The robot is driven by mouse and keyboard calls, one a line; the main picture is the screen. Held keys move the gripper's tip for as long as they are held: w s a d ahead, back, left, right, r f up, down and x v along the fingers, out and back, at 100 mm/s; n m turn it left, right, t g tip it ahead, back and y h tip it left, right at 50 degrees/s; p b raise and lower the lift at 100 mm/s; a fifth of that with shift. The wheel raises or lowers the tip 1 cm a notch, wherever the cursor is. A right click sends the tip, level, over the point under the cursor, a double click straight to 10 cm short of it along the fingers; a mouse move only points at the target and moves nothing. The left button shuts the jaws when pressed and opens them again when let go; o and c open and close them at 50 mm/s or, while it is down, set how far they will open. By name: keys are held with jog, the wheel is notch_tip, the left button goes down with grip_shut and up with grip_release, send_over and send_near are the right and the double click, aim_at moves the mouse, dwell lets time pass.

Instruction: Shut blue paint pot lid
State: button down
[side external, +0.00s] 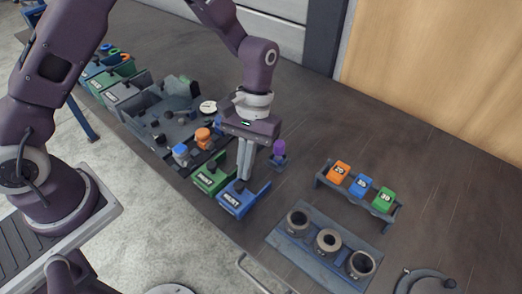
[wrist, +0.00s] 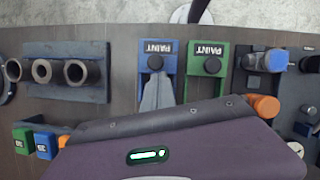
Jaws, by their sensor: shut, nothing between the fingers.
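The blue paint pot (side external: 232,203) has a white-lettered PAINT label and stands at the front edge of the bench. In the wrist view the blue pot (wrist: 143,50) carries a round black knob (wrist: 155,62). My gripper (side external: 242,177) points down over this pot, with its fingers shut and empty. In the wrist view the fingertips (wrist: 157,78) are right beside the knob; whether they touch it I cannot tell. The fingers cover part of the pot, and how far its lid is open is not clear.
A green paint pot (wrist: 221,50) with a similar knob stands close beside the blue one. A small holder with a purple-topped item (side external: 279,149) is near my gripper. A block with several pipe pieces (side external: 328,240) and a rack of numbered coloured blocks (side external: 361,185) stand to the right.

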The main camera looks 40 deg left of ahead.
jog(key=shift+s, duration=0.5)
jog(key=w+a+r+t, duration=0.1)
jog(key=a+r+t, duration=0.25)
jog(key=r, duration=1.45)
jog(key=s+a+r+m+t, duration=0.1)
jog(key=s+a+t, duration=0.1)
jog(key=s, duration=0.3)
jog(key=s+a+r+m+t, duration=0.1)
jog(key=s+a+r+t, duration=0.1)
jog(key=s, duration=0.3)
jog(key=s+a+r+m+t+y, duration=0.1)
jog(key=s+a+r+t, duration=0.1)
jog(key=s+a, duration=0.2)
jog(key=shift+s+r, duration=0.2)
jog(key=shift+s, duration=0.8)
